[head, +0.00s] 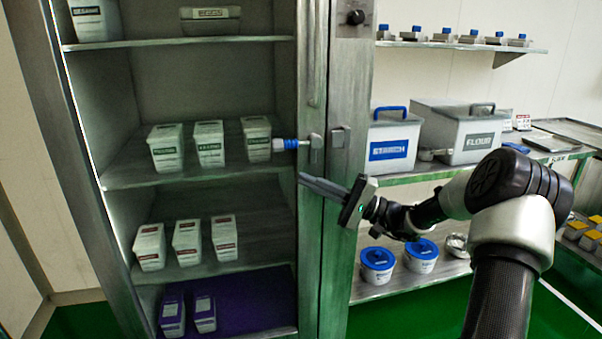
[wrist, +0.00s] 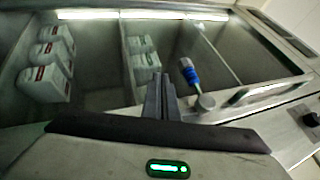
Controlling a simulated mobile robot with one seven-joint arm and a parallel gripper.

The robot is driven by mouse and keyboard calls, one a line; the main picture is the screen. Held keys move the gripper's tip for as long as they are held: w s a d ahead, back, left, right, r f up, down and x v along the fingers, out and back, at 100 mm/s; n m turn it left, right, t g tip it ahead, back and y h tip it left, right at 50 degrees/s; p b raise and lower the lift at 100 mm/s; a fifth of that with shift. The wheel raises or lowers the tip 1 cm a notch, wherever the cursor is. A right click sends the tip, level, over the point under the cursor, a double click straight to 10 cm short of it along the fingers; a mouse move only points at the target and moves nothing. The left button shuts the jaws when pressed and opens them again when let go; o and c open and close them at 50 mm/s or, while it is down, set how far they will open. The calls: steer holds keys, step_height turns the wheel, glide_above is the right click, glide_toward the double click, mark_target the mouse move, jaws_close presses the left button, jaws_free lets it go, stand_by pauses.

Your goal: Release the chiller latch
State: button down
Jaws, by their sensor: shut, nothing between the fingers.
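The chiller (head: 308,230) is a tall grey cabinet at the left of the head view. Its latch (head: 291,143) has a blue grip and a silver stem. The latch points left from a metal block on the cabinet's right upright. In the wrist view the latch (wrist: 189,73) lies just right of the fingertips, with a round metal end (wrist: 205,102). My gripper (head: 303,179) is shut and empty, its fingers pointing left just below the latch. The fingers (wrist: 158,78) also show in the wrist view, apart from the latch. Whether the latch is engaged I cannot tell.
White tubs (head: 210,143) stand on the chiller's shelves behind the latch. A long vertical handle (head: 314,50) is above it. At the right, a shelf holds a starch bin (head: 392,150) and a flour bin (head: 470,147). Blue-lidded tubs (head: 378,260) stand below my forearm.

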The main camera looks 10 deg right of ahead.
steer(key=v, duration=0.7)
steer(key=shift+f+p, duration=0.2)
steer(key=shift+p, duration=0.2)
steer(key=shift+d, duration=0.1)
